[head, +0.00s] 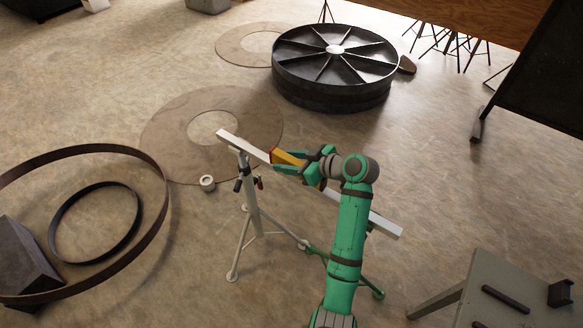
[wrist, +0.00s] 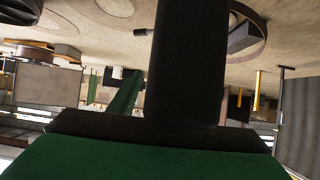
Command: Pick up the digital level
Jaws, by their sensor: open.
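The gripper hides part of the level, and a bit of yellow shows beyond the fingers. In the wrist view a dark cylinder and a green part of my own arm fill the middle and bottom, and I cannot make out the level.
The beam slopes down to the right past my arm. Steel rings (head: 160,205) lie at left, and flat discs (head: 160,130) lie behind the stand. A dark spoked reel (head: 335,95) stands at the back. A grey bench (head: 465,305) is at bottom right. A small pale ring (head: 207,182) lies on the floor.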

